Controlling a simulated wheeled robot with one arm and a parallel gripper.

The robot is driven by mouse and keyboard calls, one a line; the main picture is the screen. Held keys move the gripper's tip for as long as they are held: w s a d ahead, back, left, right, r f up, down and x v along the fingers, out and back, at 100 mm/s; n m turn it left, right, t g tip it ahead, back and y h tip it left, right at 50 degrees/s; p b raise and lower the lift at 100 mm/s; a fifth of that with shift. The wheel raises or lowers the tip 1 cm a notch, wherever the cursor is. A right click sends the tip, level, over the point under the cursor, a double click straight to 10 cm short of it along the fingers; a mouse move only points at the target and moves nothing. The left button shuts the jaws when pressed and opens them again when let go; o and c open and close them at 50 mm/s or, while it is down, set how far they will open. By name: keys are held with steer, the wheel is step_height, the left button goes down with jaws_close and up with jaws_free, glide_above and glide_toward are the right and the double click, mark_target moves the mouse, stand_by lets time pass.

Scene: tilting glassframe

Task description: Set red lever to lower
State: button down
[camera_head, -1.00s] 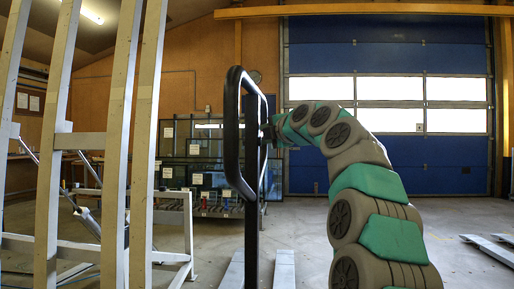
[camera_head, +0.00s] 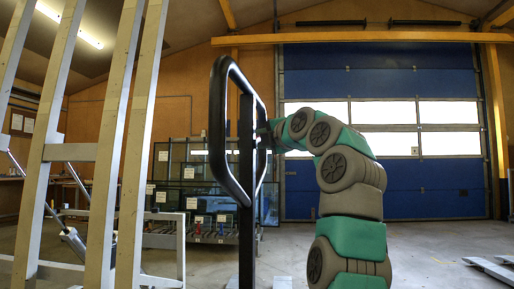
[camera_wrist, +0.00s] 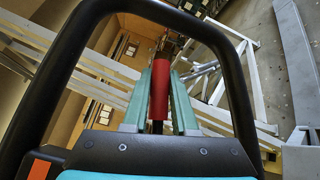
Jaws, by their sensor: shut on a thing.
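The red lever (camera_wrist: 158,92) shows in the wrist view as a red cylinder on a dark rod. It lies between the two green fingers of my gripper (camera_wrist: 163,72), which are shut on it. The fingers run along its sides. The lower end of the lever's rod meets the dark gripper body. In the head view my gripper is hidden or too small to make out at the end of my arm, behind the black loop. The held lever cannot be made out there.
The glass frame's pale uprights (camera_head: 117,140) stand at the left in the head view. A rack with dark glass panes (camera_head: 185,185) is behind, with small red (camera_head: 197,229) and blue (camera_head: 220,229) items. A blue door (camera_head: 385,185) closes the back.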

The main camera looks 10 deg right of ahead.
steer(key=shift+s+a+r+n+t, duration=0.1)
steer(key=shift+s+r+n+t, duration=0.1)
steer(key=shift+r+n, duration=0.15)
steer(key=shift+s+r+n+t, duration=0.1)
steer(key=shift+r+n+t, duration=0.15)
steer(key=shift+r, duration=0.2)
steer(key=shift+s+a+r+n+y+p, duration=0.1)
steer(key=shift+r+n+y+p, duration=0.05)
steer(key=shift+n+y+p, duration=0.2)
steer(key=c, duration=0.7)
jaws_free()
steer(key=b+v, duration=0.1)
steer(key=v, duration=0.6)
steer(key=shift+s, duration=0.4)
